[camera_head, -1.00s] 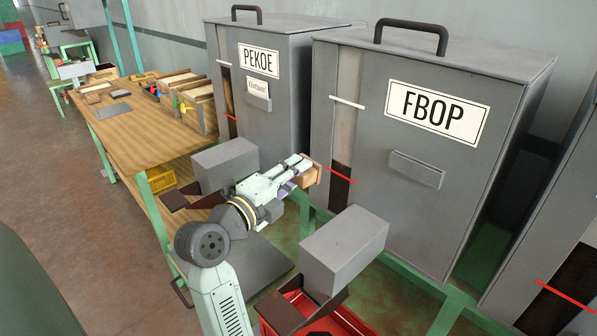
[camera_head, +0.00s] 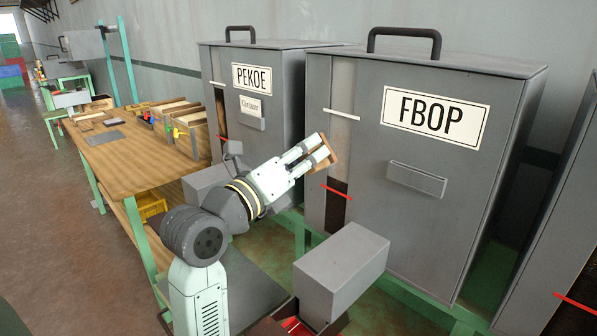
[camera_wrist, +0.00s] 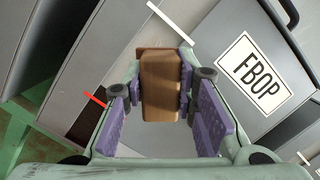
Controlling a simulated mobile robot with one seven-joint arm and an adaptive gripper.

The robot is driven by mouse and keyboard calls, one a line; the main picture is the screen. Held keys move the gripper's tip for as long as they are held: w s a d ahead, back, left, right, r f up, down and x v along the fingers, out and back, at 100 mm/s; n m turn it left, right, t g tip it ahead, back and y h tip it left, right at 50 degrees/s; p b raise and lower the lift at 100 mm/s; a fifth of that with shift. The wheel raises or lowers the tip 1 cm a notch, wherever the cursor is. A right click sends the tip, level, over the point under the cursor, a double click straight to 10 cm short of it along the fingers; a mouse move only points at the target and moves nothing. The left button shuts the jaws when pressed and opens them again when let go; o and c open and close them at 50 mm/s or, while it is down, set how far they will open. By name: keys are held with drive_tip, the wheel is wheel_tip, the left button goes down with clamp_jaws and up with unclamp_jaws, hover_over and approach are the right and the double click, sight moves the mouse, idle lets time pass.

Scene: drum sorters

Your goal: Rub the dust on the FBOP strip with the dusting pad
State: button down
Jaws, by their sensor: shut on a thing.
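My gripper (camera_head: 312,157) is shut on the dusting pad (camera_head: 322,151), a brown block, and holds it up in front of the FBOP drum. In the wrist view the pad (camera_wrist: 160,85) sits between the purple finger pads. The FBOP strip (camera_head: 343,105) is a tall narrow window on the left of the FBOP drum (camera_head: 440,165). Its upper part is greyish and dull, with a white mark across it. Its lower part is dark, with a red mark near the pad's height or below. The pad appears just left of the strip; I cannot tell whether it touches the drum.
The PEKOE drum (camera_head: 285,90) stands close on the left. A grey box-shaped spout (camera_head: 340,270) juts out below the FBOP drum. A wooden bench (camera_head: 140,160) with wooden boxes is at the left. Another drum with a red mark stands at the right edge.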

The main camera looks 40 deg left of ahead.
drive_tip(key=shift+w+d, duration=0.2)
drive_tip(key=shift+w, duration=1.15)
drive_tip(key=shift+w+d, duration=0.2)
drive_tip(key=shift+w, duration=1.15)
drive_tip(key=shift+w+d+p, duration=0.1)
drive_tip(key=shift+w+p, duration=0.35)
drive_tip(key=shift+w, duration=0.6)
